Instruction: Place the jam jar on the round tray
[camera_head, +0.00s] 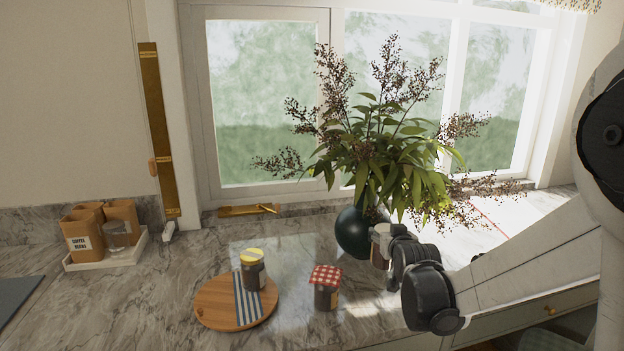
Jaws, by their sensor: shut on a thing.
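The round wooden tray (215,300) lies on the counter at the lower middle, with a blue-and-white striped cloth across it. A dark jar with a yellow lid (253,272) stands upright on the tray. A dark jar with a red-and-white checked cloth lid (326,292) stands on the counter just right of the tray, apart from it.
A white tray (128,255) with brown containers and a glass stands at the left. A dark flat board (14,296) lies at the left edge. Counter left of the round tray is clear.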

